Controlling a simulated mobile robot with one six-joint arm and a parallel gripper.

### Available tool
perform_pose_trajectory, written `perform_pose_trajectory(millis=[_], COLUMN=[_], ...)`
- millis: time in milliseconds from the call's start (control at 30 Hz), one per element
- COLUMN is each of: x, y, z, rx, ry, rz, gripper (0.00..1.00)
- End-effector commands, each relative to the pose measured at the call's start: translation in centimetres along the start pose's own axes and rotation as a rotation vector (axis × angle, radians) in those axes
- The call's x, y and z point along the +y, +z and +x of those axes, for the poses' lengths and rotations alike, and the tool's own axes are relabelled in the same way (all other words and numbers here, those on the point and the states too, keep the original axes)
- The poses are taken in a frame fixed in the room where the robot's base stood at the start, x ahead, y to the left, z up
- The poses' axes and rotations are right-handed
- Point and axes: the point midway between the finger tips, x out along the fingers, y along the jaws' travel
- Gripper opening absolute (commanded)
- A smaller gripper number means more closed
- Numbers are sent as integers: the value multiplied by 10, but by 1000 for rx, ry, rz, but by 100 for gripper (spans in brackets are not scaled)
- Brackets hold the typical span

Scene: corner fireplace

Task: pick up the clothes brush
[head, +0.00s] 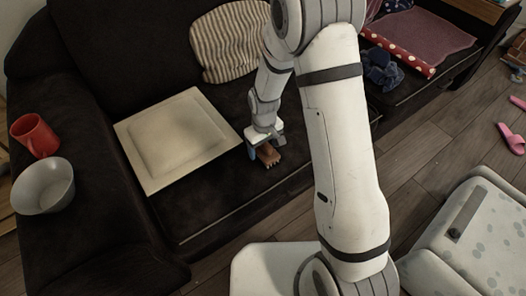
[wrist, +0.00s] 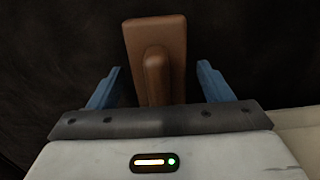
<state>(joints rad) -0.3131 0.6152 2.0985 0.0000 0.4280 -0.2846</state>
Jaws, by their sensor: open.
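The clothes brush (wrist: 156,40) is brown with a raised handle and lies on the dark sofa seat. In the wrist view it sits between the two blue fingers of my gripper (wrist: 158,88), with a gap on each side. Its far end reaches beyond the fingertips, and its near end is hidden behind the gripper body. In the head view the brush (head: 268,156) shows just below my gripper (head: 262,152), near the front edge of the seat. My gripper is open; I cannot tell how high it is above the seat.
A pale square tray (head: 133,152) lies on the seat left of my gripper. A striped cushion (head: 228,42) leans behind. Blue cloth (head: 382,70) lies to the right.

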Motion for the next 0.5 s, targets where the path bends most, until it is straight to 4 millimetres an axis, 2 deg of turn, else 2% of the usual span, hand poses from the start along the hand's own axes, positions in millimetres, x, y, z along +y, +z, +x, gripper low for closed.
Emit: perform_pose_trajectory(millis=[67,300,500], x=[0,1,1], y=[0,0,0], z=[12,12,11], rx=[-2,0,0], ry=[-1,0,0], rz=[0,1,2], gripper=[73,73,56])
